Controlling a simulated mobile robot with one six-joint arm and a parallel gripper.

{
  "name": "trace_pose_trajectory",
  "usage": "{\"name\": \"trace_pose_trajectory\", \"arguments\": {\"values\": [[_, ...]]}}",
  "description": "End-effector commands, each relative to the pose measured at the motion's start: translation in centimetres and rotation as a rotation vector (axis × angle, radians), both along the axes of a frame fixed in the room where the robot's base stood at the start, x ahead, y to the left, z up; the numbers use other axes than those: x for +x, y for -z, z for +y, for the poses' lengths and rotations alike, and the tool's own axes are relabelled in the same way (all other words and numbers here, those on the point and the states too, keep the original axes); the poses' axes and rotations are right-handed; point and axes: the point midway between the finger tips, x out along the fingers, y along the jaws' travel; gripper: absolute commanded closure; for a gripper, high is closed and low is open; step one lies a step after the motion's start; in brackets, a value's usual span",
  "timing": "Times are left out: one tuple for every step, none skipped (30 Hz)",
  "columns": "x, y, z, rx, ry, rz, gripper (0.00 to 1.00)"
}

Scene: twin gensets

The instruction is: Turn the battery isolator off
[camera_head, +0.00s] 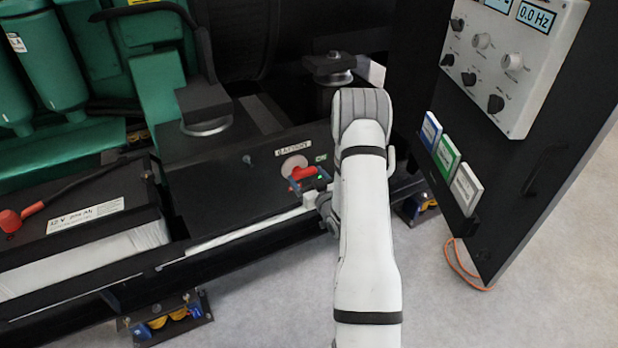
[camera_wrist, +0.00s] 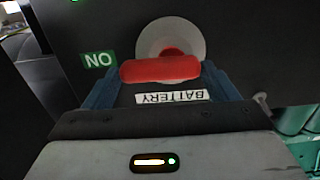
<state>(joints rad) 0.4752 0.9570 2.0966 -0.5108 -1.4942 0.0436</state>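The battery isolator has a red handle (camera_head: 303,173) on a pale round plate (camera_head: 293,163), set in the dark genset panel below a BATTERY label (camera_head: 293,148). A green ON label (camera_head: 320,157) is to its right. My gripper (camera_head: 311,182) is in front of it. In the wrist view, which is upside down, the red handle (camera_wrist: 160,69) lies crosswise between the two blue fingers of my gripper (camera_wrist: 163,75). The fingers are wide apart, one near each end of the handle. I cannot tell whether they touch it.
A black battery box (camera_head: 85,215) with a red terminal cap (camera_head: 10,221) is at left. A control panel (camera_head: 515,60) with knobs and a dark cabinet stand at right. An orange cable (camera_head: 460,265) lies on the floor. Open grey floor (camera_head: 540,290) is at lower right.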

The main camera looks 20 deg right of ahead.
Motion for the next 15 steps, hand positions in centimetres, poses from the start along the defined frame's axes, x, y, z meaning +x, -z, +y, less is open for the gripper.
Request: {"name": "trace_pose_trajectory", "arguments": {"values": [[0.00,0.00,0.01,0.000,0.000,0.000,0.25],[0.00,0.00,0.02,0.000,0.000,0.000,0.27],[0.00,0.00,0.02,0.000,0.000,0.000,0.30],[0.00,0.00,0.02,0.000,0.000,0.000,0.33],[0.00,0.00,0.02,0.000,0.000,0.000,0.35],[0.00,0.00,0.03,0.000,0.000,0.000,0.38],[0.00,-0.01,0.03,0.000,-0.001,0.000,0.41],[0.00,-0.01,0.03,0.000,-0.001,0.000,0.43],[-0.01,-0.01,-0.48,-0.001,0.001,-0.001,0.43],[-0.01,0.00,-0.34,0.000,0.001,0.000,0.43],[-0.01,0.01,-0.28,0.002,0.002,0.000,0.43],[-0.01,0.02,-0.22,0.004,0.002,0.000,0.43],[-0.01,0.04,-0.19,0.008,0.003,0.000,0.43],[-0.01,0.06,-0.16,0.012,0.003,0.000,0.43],[-0.01,0.10,-0.14,0.021,0.003,0.000,0.43]]}}
